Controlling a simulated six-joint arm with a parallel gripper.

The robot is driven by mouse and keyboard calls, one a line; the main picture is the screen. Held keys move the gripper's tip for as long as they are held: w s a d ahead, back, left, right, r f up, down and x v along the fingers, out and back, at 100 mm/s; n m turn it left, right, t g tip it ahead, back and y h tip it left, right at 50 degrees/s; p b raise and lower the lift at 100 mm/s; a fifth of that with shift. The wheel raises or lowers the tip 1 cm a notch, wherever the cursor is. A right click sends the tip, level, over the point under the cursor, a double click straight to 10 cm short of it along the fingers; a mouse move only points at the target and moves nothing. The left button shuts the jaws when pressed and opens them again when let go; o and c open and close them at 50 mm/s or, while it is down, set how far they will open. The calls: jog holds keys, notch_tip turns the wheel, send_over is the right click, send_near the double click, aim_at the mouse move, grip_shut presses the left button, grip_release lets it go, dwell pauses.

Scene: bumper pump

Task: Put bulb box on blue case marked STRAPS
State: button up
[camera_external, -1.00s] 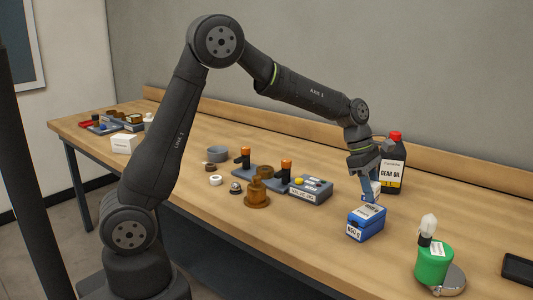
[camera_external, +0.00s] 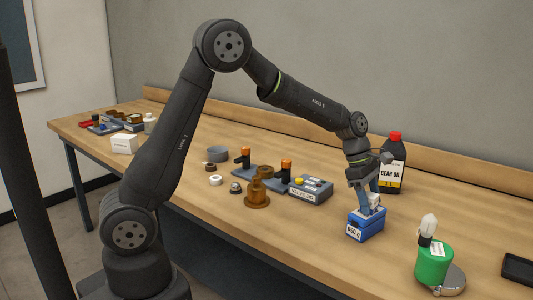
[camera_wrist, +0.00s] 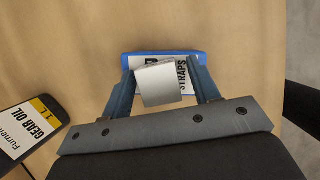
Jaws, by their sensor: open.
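The blue case (camera_external: 368,228) stands on the table at right of centre, with a "450 g" label on its near side. In the wrist view the blue case (camera_wrist: 165,54) shows a white top label reading STRAPS. The bulb box (camera_external: 375,202), small and pale, sits on the case's top. In the wrist view the bulb box (camera_wrist: 164,86) covers part of the label. My gripper (camera_external: 370,200) is low over the case. Its open fingers (camera_wrist: 163,76) stand either side of the box, with a gap at the right finger. The box's underside is hidden.
A gear oil bottle (camera_external: 392,165) stands close behind my gripper. A green container with a bulb on top (camera_external: 433,262) is at the front right, near a dark tray (camera_external: 518,268). A grey labelled case (camera_external: 311,191) and brown parts (camera_external: 257,194) lie to the left.

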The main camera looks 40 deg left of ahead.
aim_at(375, 196)
jog(key=v, duration=1.2)
jog(key=x, duration=1.2)
jog(key=shift+f, duration=0.15)
notch_tip(375, 196, up, 3)
jog(key=shift+r, duration=0.7)
